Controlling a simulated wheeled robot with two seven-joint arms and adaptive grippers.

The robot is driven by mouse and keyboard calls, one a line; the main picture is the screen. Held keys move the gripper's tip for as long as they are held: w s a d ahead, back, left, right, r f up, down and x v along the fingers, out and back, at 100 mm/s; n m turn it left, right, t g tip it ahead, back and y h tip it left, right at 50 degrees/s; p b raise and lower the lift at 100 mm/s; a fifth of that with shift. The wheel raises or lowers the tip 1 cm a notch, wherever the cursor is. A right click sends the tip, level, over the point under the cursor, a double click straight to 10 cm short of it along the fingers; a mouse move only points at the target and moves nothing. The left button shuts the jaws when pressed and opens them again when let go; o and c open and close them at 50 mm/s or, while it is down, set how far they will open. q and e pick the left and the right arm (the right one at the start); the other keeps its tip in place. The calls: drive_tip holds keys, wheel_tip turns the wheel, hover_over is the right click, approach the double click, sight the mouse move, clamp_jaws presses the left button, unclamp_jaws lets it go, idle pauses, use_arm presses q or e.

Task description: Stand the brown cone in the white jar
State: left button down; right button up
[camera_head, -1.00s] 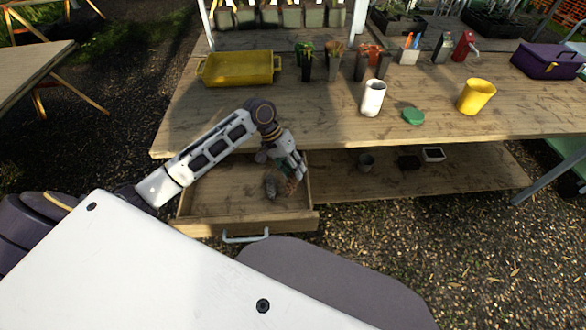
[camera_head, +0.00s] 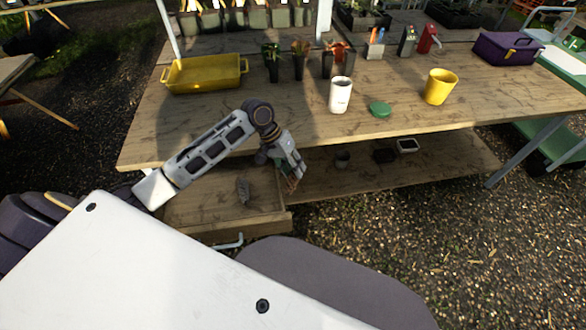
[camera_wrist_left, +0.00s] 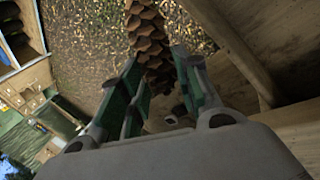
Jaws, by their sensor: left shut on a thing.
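My left gripper (camera_head: 290,178) is shut on the brown cone (camera_wrist_left: 149,38), a scaly pine cone. In the left wrist view the cone sticks out past the green finger pads (camera_wrist_left: 160,82). In the head view the gripper mostly hides it. The gripper is at the right side of the open drawer (camera_head: 215,208), below the tabletop edge. The white jar (camera_head: 340,97) stands upright and open on the tabletop, above and to the right of the gripper. My right gripper is not in view.
A green lid (camera_head: 380,110) and a yellow cup (camera_head: 440,87) are right of the jar. A yellow tray (camera_head: 205,75) is at the left, with potted plants behind. A grey object (camera_head: 242,190) lies in the drawer. The tabletop's front edge (camera_head: 240,157) is above the gripper.

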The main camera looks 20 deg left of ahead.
use_arm(q)
drive_tip(key=shift+w+a+r, duration=0.1)
drive_tip(key=shift+w+r, duration=0.05)
drive_tip(key=shift+r, duration=0.2)
drive_tip(key=w+d+r+m+t+h, duration=0.1)
drive_tip(key=w+r+m+t, duration=0.1)
drive_tip(key=w+r+t, duration=0.2)
drive_tip(key=w+d+r+m+t+h, duration=0.2)
drive_tip(key=w+r+m+t, duration=0.1)
drive_tip(key=w+r, duration=0.7)
drive_tip(key=w+d+r+m+t+h+p, duration=0.1)
drive_tip(key=w+r+t, duration=0.3)
drive_tip(key=r, duration=0.8)
drive_tip(key=shift+w+d+m+t+h, duration=0.4)
drive_tip(key=shift+w+d+m, duration=0.4)
drive_tip(key=shift+w, duration=0.6)
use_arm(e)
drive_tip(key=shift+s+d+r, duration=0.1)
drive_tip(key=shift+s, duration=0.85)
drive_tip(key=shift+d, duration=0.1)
